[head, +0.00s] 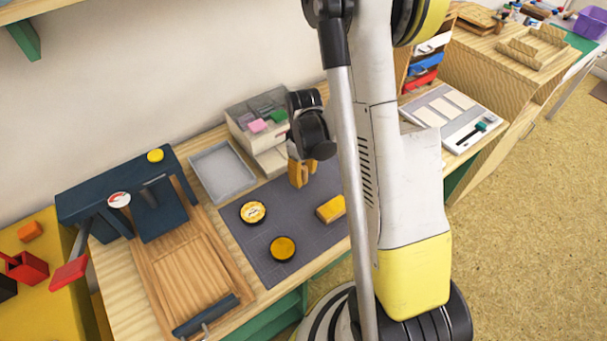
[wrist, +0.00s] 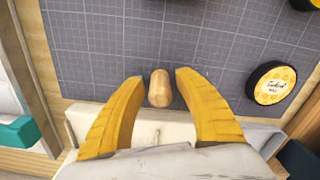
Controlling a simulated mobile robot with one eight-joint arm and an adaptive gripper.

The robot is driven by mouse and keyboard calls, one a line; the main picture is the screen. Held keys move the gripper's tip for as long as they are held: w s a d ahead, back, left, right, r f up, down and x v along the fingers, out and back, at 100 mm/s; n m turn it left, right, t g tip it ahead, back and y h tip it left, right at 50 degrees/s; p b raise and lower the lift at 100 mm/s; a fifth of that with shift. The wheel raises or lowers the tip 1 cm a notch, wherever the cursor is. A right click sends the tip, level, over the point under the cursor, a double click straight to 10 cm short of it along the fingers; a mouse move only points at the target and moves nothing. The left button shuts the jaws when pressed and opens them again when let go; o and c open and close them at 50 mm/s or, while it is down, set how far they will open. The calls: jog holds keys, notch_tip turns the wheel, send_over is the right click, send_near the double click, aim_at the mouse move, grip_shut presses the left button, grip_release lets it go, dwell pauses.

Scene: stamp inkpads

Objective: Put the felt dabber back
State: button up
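A small rounded wooden piece (wrist: 160,88), which looks like the felt dabber's handle, stands on the grey gridded mat (wrist: 150,40) near its edge in the wrist view. My gripper (wrist: 160,76) has its two yellow fingers spread, one on each side of the piece, with a gap at both sides. The piece's underside and any felt are hidden. In the head view my gripper (head: 298,174) points down over the back of the mat (head: 300,213); I cannot make out the dabber there.
A labelled round inkpad (head: 252,212), an orange round tin (head: 283,248) and a yellow block (head: 331,208) lie on the mat. Behind are a grey tray (head: 222,173) and a drawer unit (head: 268,150) with coloured pads. A dark press (head: 150,205) stands left.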

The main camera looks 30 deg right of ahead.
aim_at(304, 168)
notch_tip(304, 168, up, 12)
jog(key=p, duration=0.5)
jog(key=shift+r+p, duration=0.15)
jog(key=shift+p, duration=0.15)
jog(key=s+a+r+m+t, duration=0.2)
jog(key=s+a+r, duration=0.3)
jog(key=r, duration=0.4)
jog(key=s+a+r+m+t, duration=0.2)
jog(key=s+a+r+t, duration=0.3)
jog(key=a+r, duration=0.3)
jog(key=shift+s+a+r, duration=0.25)
jog(key=shift+s+r, duration=0.15)
jog(key=shift+r, duration=0.15)
